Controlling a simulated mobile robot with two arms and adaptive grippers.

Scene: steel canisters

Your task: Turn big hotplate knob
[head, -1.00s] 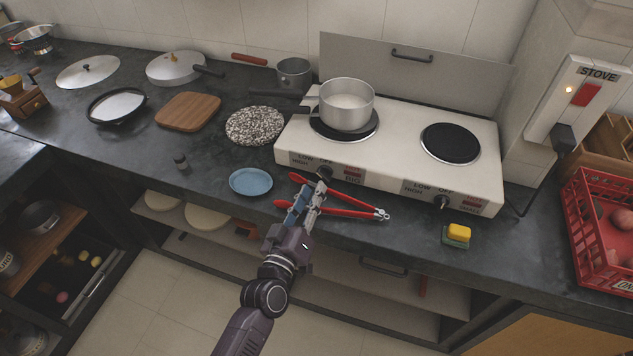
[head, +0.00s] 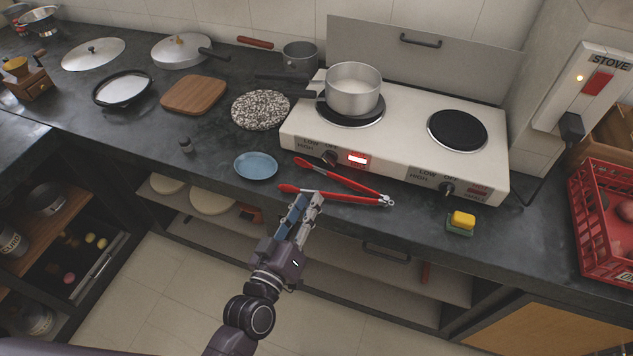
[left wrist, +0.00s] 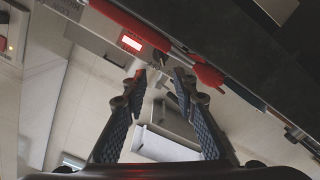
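The big hotplate's knob (head: 330,158) is a dark knob on the left part of the white stove's front (head: 400,176). The red indicator (head: 357,159) beside it is lit; the lit indicator also shows in the left wrist view (left wrist: 131,42). My left gripper (head: 308,196) is in front of the stove, over the red-handled tongs in the picture, apart from the knob. Its fingers are apart with nothing between them, as the left wrist view (left wrist: 158,76) shows. My right gripper is not in view.
A steel pot (head: 353,90) stands on the big hotplate. Red-handled tongs (head: 345,197) lie along the counter's front edge. A blue plate (head: 256,166) lies left of them. A yellow-green sponge (head: 461,222) lies to the right. The small hotplate (head: 457,131) is bare.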

